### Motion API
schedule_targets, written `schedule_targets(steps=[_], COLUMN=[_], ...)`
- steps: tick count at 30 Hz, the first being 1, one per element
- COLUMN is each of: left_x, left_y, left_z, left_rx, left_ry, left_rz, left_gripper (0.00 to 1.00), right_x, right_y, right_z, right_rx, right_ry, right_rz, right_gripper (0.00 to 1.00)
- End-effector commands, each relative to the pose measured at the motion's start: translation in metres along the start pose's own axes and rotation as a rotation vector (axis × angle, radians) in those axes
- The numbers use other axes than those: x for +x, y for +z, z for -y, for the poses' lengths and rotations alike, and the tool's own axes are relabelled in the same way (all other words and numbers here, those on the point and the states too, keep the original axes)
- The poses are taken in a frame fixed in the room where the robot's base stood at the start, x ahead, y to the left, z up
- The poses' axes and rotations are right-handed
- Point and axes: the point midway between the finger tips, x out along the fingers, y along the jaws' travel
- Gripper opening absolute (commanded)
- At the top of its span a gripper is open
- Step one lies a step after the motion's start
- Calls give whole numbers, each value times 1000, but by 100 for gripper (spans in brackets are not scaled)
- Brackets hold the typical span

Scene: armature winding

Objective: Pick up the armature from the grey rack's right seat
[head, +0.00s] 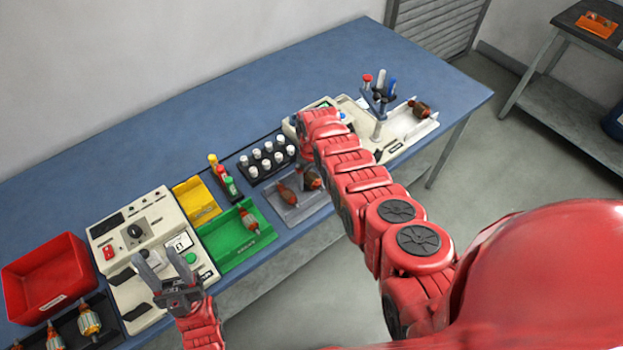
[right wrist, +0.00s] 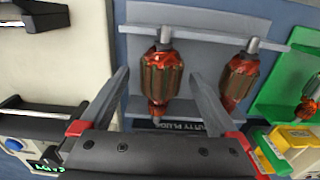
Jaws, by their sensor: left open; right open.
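The grey rack (head: 298,215) lies on the blue bench and holds two copper-and-brown armatures, one in the left seat (head: 287,193) and one in the right seat (head: 312,180). The right wrist view is turned round, so the right-seat armature (right wrist: 161,75) is nearer its middle and the left-seat armature (right wrist: 238,80) is to its right. My right gripper (right wrist: 158,78) is open, its fingers showing on either side of the right-seat armature; contact cannot be told. In the head view my right arm hides that gripper. My left gripper (head: 160,264) is open and empty over the cream tester.
A green tray (head: 237,247) with an armature stands left of the rack. A black holder of white-capped bottles (head: 267,161) is behind it. The cream tester (head: 115,275) and red bin (head: 45,277) are further left. A cream machine (head: 385,135) stands at the right.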

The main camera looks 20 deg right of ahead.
Motion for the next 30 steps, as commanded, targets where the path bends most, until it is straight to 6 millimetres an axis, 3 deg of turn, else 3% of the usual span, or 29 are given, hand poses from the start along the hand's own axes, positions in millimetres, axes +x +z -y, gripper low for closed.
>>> schedule_targets(steps=[7,23,30], left_x=[0,0,0], left_y=[0,0,0], left_z=[0,0,0], left_rx=[0,0,0], left_ry=[0,0,0], left_rz=[0,0,0], left_gripper=[50,50,50], right_x=[0,0,0], right_y=[0,0,0], right_z=[0,0,0], right_rx=[0,-1,-1], right_ry=[-1,0,0], right_rz=[0,0,0], right_gripper=[96,1,0])
